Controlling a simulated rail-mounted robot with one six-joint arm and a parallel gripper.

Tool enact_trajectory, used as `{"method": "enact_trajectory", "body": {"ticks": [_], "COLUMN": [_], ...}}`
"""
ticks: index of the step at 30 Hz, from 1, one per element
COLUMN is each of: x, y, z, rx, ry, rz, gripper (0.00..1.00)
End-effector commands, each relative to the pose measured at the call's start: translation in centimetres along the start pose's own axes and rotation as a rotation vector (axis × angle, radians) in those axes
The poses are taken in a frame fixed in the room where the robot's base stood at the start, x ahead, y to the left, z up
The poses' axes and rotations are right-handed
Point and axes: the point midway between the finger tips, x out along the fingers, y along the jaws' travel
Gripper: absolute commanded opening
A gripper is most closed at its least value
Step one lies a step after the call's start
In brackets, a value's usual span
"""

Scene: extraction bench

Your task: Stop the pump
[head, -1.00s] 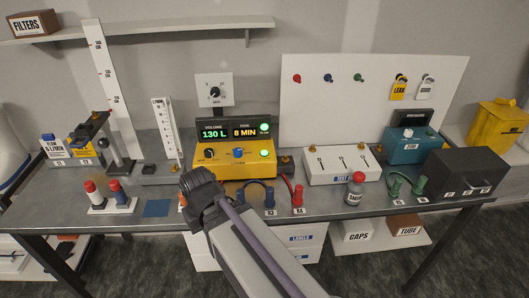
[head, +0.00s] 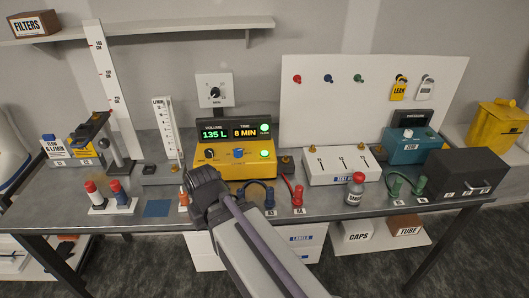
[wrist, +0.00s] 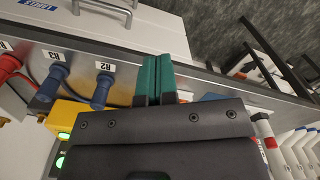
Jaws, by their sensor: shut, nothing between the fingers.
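The yellow pump (head: 262,171) stands at the middle of the bench, with a display (head: 228,132) reading VOLUME 135 L and TIME 8 MIN. A green light (head: 264,128) glows beside the display and a larger green button (head: 264,155) glows on its front. A black knob and a blue knob (head: 238,153) sit left of that button. In the wrist view a yellow edge of the pump (wrist: 68,112) shows at left, partly covered by my gripper. My gripper (wrist: 158,78) is shut and empty, its green fingers together, near the bench's front edge. In the head view my arm hides the fingers.
Blue plugs (wrist: 103,92) and a red plug (head: 298,196) stand at the front edge, right of my arm. A white switch box (head: 340,166), a small bottle (head: 355,188) and a teal device (head: 406,148) stand further right. A blue square (head: 157,208) lies at left.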

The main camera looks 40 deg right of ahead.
Motion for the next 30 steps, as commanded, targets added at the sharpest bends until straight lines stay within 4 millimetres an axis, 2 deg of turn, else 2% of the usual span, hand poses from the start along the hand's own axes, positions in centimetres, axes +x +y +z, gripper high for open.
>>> {"method": "enact_trajectory", "body": {"ticks": [4,8,21,24,27,30], "x": [-1.7,-3.1,-8.2,-9.3,-10.2,-10.9], "y": [4.9,10.5,28.5,31.1,31.7,31.9], "z": [-1.7,-5.0,-15.8,-18.1,-20.1,-20.9], "rx": [0.118,0.251,0.576,0.615,0.629,0.638], "ry": [0.001,0.053,0.463,0.570,0.657,0.719], "rz": [-0.009,-0.071,-0.287,-0.322,-0.352,-0.364], "gripper": [0.00,0.00,0.00,0.00,0.00,0.00]}}
